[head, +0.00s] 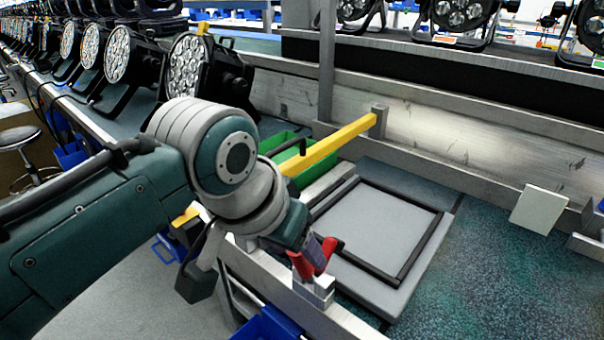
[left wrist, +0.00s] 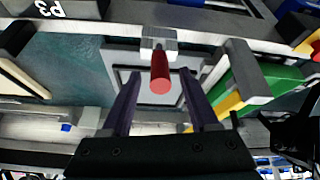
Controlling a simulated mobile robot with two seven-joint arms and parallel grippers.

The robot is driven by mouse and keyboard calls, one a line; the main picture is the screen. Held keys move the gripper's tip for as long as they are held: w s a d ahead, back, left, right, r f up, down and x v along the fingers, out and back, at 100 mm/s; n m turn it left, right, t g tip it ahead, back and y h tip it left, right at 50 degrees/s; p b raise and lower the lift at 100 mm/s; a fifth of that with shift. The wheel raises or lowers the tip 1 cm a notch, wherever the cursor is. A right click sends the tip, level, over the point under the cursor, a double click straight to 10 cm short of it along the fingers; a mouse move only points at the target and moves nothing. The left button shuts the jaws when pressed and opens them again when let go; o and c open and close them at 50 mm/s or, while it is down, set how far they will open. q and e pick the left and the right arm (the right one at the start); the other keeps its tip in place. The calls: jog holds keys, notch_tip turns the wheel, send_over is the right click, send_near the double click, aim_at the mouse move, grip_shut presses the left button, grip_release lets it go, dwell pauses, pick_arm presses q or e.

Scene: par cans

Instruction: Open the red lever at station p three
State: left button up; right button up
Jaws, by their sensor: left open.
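The red lever (head: 315,259) sits on a small silver mount (head: 316,288) on the near metal rail. In the left wrist view the red lever (left wrist: 160,75) points its round end toward the camera, below its mount (left wrist: 158,41). My left gripper (left wrist: 159,103) is open, with one dark finger on each side of the lever and a visible gap to both. In the head view my left gripper (head: 309,246) is at the lever and is partly hidden by my wrist. An upside-down "P3" label (left wrist: 50,9) shows at the upper left. My right gripper is not in view.
A grey panel with a black frame (head: 385,232) lies beyond the lever. A yellow bar (head: 335,144) and green bin (head: 286,146) are behind my wrist. A blue bin (head: 268,325) sits below the near rail. Stage lights (head: 187,66) line the left bench.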

pick_arm(q)
jog(key=shift+p+v, duration=0.55)
jog(key=shift+v, duration=1.45)
